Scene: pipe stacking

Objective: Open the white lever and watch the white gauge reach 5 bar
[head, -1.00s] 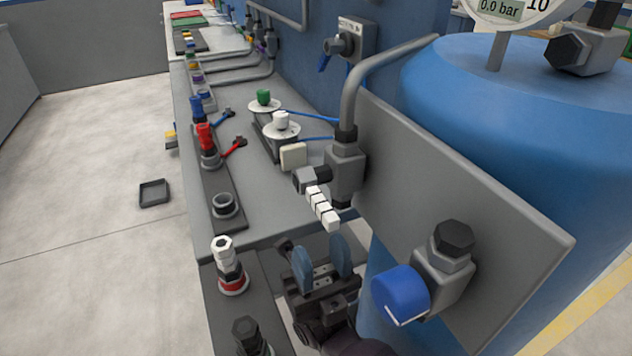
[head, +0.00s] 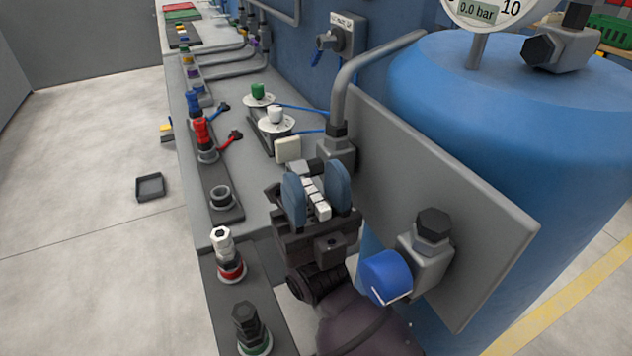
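The white lever (head: 319,203) is a ribbed white handle on the grey valve (head: 336,155) fixed to the grey plate. My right gripper (head: 318,192) is open, with its two blue pads on either side of the lever. I cannot tell whether the pads touch it. The white gauge (head: 482,12) stands on the blue tank at the top right, cut by the picture's edge, and its display reads 0.0 bar. My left gripper is not in view.
A blue knob (head: 386,277) sits on the plate just right of my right wrist. The blue tank (head: 510,110) fills the right side. Coloured fittings (head: 202,135) stand along the bench at left. A small dark tray (head: 150,187) lies on the floor.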

